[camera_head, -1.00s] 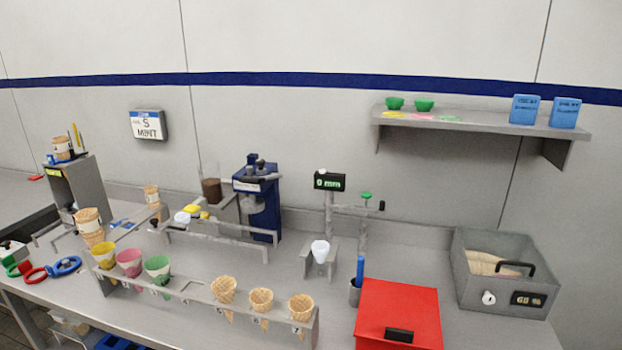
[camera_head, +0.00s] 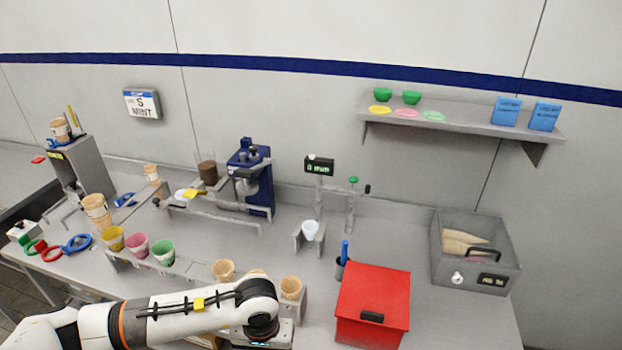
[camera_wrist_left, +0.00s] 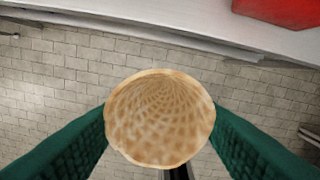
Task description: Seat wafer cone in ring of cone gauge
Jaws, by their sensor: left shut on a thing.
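A wafer cone (camera_wrist_left: 160,115) is held between the green fingers of my left gripper (camera_wrist_left: 160,125), its open mouth toward the wrist camera. In the head view my left gripper (camera_head: 262,338) is at the bottom edge, near the front of the rack; the held cone cannot be made out there. The cone gauge seems to be the stand with the black display (camera_head: 319,166) at the back centre, with a white cone-shaped piece (camera_head: 310,230) in a holder before it. Its ring is too small to tell. My right gripper is not in view.
A rack (camera_head: 185,265) holds coloured cups on the left and wafer cones (camera_head: 291,288) on the right, partly behind my arm. A red box (camera_head: 373,300) stands right of my gripper, a grey bin (camera_head: 475,255) farther right. The wrist view shows tiled floor (camera_wrist_left: 60,80) below the counter edge.

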